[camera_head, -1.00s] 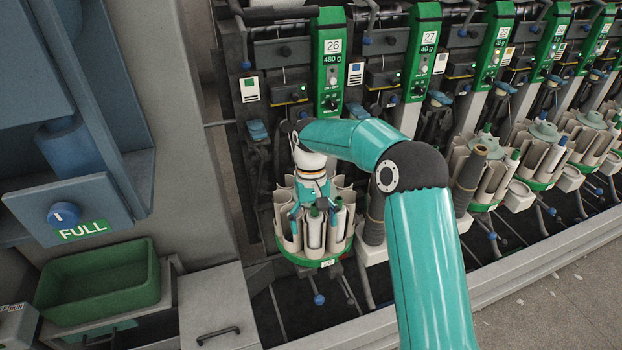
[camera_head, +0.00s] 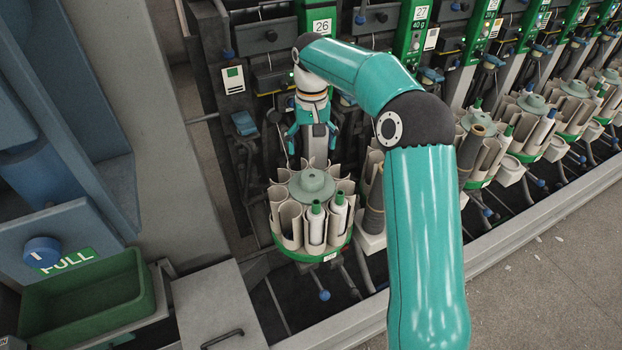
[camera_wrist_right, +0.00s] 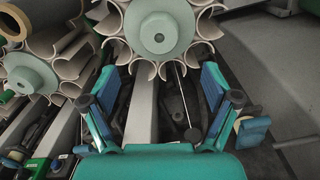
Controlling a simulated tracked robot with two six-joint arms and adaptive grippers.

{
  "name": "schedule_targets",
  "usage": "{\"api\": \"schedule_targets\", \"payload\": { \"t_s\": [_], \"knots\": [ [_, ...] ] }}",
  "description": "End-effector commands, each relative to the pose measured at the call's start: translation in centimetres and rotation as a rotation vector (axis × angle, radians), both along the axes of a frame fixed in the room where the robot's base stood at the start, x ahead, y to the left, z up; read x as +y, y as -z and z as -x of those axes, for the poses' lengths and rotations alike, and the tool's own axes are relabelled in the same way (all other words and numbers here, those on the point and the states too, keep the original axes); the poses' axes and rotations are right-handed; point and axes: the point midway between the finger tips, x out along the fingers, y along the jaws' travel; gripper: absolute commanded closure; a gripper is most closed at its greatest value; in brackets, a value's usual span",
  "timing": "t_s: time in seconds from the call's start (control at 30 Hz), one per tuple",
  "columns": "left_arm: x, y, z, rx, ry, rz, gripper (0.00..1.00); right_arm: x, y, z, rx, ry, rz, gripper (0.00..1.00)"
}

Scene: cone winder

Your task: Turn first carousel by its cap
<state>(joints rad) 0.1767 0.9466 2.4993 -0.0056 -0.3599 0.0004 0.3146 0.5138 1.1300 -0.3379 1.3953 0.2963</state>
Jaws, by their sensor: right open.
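The first carousel (camera_head: 290,222) stands below the unit marked 26 in the head view, a ring of cream pockets on a green base. Its round green cap (camera_head: 311,184) sits at the centre, and green-tipped bobbins (camera_head: 316,222) stand in the front pockets. In the right wrist view the cap (camera_wrist_right: 160,28) is at the top, beyond the fingertips. My right gripper (camera_head: 312,150) is behind and above the carousel, apart from the cap. In the wrist view the right gripper (camera_wrist_right: 155,85) has its fingers wide apart with nothing between them. My left gripper is not in view.
A neighbouring carousel (camera_head: 487,150) stands to the right, with more along the row. A dark cone (camera_head: 375,205) stands close beside the first carousel. A green bin (camera_head: 90,300) and a blue cabinet marked FULL (camera_head: 75,225) are at the left.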

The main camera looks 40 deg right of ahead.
Motion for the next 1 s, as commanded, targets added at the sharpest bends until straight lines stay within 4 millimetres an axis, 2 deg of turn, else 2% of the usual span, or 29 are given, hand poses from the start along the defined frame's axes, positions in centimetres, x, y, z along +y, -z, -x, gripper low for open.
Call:
{"api": "schedule_targets", "payload": {
  "t_s": [0.03, 0.2, 0.5, 0.7, 1.0],
  "knots": [
    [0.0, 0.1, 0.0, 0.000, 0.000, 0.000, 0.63, 0.0, 1.3, 0.2, 0.005, 0.000, -0.002, 0.13],
    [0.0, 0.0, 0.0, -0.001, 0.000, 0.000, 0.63, -0.1, 5.0, 0.2, 0.007, 0.002, -0.002, 0.13],
    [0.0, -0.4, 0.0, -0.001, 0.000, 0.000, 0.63, -0.1, 10.3, 0.2, 0.003, 0.001, -0.002, 0.13],
    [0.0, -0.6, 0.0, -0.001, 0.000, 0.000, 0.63, -0.1, 11.7, 0.2, 0.001, 0.002, -0.001, 0.13],
    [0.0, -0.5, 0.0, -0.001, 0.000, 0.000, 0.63, -0.1, 11.9, 0.2, 0.000, 0.003, 0.000, 0.13]
  ]
}}
